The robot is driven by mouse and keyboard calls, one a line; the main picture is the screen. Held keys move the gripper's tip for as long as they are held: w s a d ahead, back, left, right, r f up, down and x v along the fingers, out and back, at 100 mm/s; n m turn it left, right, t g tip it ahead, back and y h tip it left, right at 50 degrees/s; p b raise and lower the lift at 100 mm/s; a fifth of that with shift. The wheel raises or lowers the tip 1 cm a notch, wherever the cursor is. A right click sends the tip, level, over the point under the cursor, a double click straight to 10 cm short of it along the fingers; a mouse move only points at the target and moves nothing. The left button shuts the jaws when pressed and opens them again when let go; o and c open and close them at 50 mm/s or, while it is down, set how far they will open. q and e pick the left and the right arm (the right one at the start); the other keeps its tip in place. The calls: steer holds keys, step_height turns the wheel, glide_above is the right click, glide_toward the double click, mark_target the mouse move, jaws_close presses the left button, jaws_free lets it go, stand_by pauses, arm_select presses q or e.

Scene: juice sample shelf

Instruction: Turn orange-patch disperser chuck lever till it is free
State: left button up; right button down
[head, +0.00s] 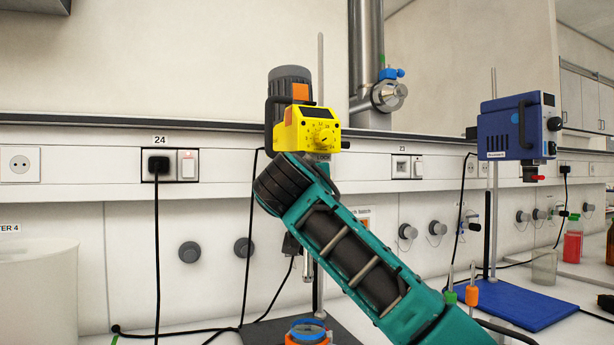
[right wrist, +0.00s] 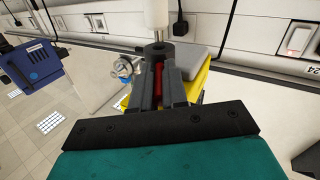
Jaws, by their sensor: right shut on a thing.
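The disperser with the orange patch (head: 300,91) has a yellow front with a dial and a grey motor, and is on a stand at the middle of the head view. Its yellow body also shows behind my fingers in the right wrist view (right wrist: 208,86). My right gripper (right wrist: 159,77) is shut on the red chuck lever (right wrist: 159,76), which shows as a narrow strip between the dark fingers. A black chuck collar (right wrist: 158,50) with a pale shaft sits just beyond the fingertips. In the head view my teal right arm hides the lever and gripper. My left gripper is out of view.
A blue disperser (head: 515,125) with its own red lever (head: 537,178) stands at the right above a blue base (head: 525,303). Orange and green small items, a beaker (head: 544,267) and bottles stand nearby. A blue-and-orange ringed vessel (head: 307,332) is below the arm. Black cables hang along the wall.

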arm_select(q)
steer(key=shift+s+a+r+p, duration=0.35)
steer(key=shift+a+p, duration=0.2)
steer(key=shift+p, duration=0.3)
arm_select(e)
steer(key=m+h, duration=0.1)
steer(key=a+m+h, duration=0.1)
steer(key=h, duration=0.1)
steer(key=shift+w+g, duration=0.1)
steer(key=shift+g, duration=0.2)
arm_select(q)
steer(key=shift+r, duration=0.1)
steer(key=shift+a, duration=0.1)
arm_select(e)
steer(key=shift+f+h, duration=0.1)
steer(key=shift+h, duration=0.3)
steer(key=c, duration=1.1)
jaws_free()
steer(key=shift+c, duration=0.2)
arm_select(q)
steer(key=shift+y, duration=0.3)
